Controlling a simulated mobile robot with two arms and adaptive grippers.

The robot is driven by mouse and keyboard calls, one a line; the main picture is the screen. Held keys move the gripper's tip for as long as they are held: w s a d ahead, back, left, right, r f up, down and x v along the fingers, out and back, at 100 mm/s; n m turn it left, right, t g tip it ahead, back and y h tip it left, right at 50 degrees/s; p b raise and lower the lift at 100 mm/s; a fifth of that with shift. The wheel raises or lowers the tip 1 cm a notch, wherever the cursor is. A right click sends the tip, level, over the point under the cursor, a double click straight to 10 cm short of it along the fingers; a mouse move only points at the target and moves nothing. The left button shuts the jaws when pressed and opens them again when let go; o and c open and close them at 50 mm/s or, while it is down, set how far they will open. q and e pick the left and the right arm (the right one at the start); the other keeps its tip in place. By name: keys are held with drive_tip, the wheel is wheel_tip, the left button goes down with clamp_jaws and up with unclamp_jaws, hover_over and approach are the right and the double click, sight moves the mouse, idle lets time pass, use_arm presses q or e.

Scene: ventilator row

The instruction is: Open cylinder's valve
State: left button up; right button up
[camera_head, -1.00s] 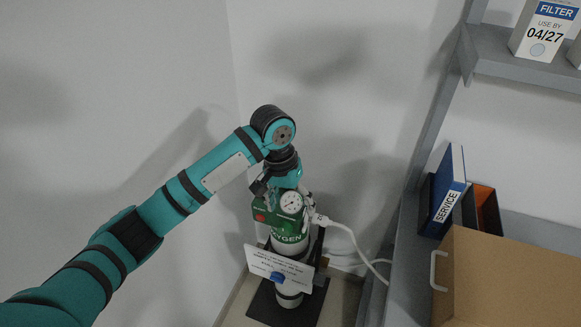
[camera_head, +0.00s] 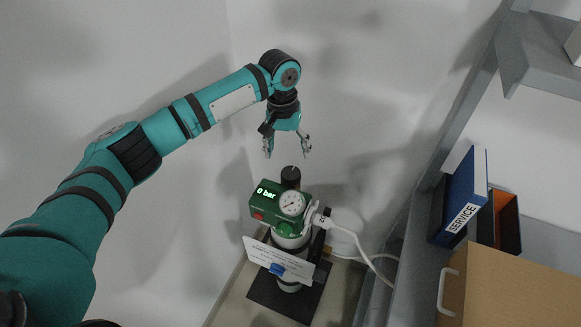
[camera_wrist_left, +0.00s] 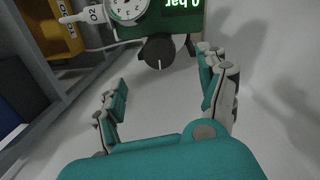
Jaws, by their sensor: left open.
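The oxygen cylinder (camera_head: 289,286) stands in the corner with a green regulator head (camera_head: 262,207) on top. The head carries a round gauge (camera_head: 291,203) and a display reading "0 bar". A black valve knob (camera_head: 290,177) sits on top of the head; the left wrist view also shows the knob (camera_wrist_left: 158,51), with a pale line on it. My left gripper (camera_head: 287,153) points down above the knob, open and empty, apart from it. In the left wrist view the two fingers are spread with the knob beyond them. My right gripper is not in view.
A white hose (camera_head: 352,238) runs from the regulator to the right. A white card (camera_head: 277,262) hangs at the cylinder's front. At right are a grey shelf, a blue SERVICE binder (camera_head: 465,200) and a cardboard box (camera_head: 520,290). Walls close in behind the cylinder.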

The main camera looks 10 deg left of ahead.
sight(290, 172)
use_arm(q)
drive_tip(key=f, duration=0.5)
drive_tip(key=shift+s+d+f+p, duration=0.1)
drive_tip(key=shift+d+f+p, duration=0.1)
drive_tip(key=shift+p, duration=0.1)
wheel_tip(290, 172, down, 2)
drive_tip(key=shift+d, duration=0.1)
drive_tip(key=shift+f, duration=0.45)
drive_tip(key=c, duration=1.2)
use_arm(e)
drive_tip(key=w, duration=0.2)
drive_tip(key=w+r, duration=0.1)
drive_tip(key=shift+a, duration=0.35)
